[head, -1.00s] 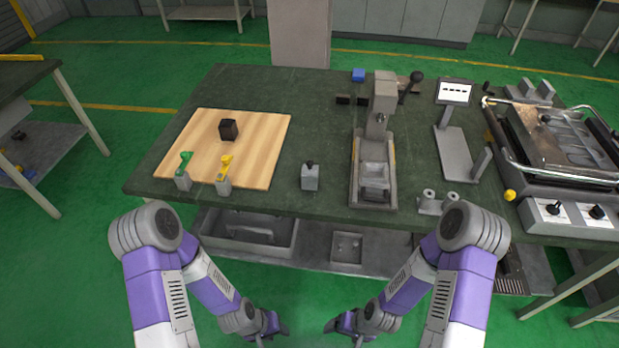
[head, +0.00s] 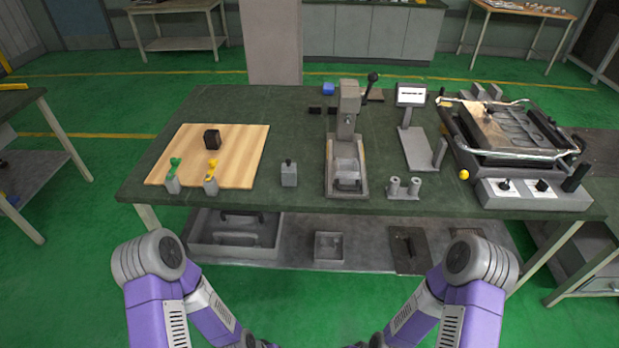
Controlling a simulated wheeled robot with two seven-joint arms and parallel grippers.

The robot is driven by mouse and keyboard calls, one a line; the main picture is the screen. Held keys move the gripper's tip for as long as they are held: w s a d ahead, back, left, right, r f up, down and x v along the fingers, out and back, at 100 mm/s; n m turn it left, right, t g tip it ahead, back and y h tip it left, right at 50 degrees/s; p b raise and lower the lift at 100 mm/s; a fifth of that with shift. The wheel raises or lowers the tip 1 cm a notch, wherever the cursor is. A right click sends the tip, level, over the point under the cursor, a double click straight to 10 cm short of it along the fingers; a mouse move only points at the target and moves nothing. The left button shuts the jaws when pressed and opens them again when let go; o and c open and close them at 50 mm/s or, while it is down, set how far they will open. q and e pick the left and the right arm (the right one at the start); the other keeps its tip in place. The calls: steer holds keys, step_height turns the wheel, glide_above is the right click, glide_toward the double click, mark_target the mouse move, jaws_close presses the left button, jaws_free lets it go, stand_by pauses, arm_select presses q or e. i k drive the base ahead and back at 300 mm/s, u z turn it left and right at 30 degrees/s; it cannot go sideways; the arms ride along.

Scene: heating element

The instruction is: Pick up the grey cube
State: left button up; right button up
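A small grey cube-like block (head: 289,176) with a black knob on top stands upright on the dark green workbench (head: 245,115). It is between the wooden board and the grey press, near the bench's front edge. Both my arms hang low in front of the bench, well away from the block. Only the forearms and a bit of the wrists show at the bottom edge of the head view. The fingers of both grippers are cut off below the picture. Nothing touches the block.
Left of the block, a wooden board (head: 245,150) holds a black block (head: 212,140); green- and yellow-topped grey pieces stand at its front. A lower shelf (head: 290,245) holds trays.

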mark_target(289, 176)
steer(key=z, duration=0.95)
steer(key=i, duration=0.85)
steer(key=u, duration=0.6)
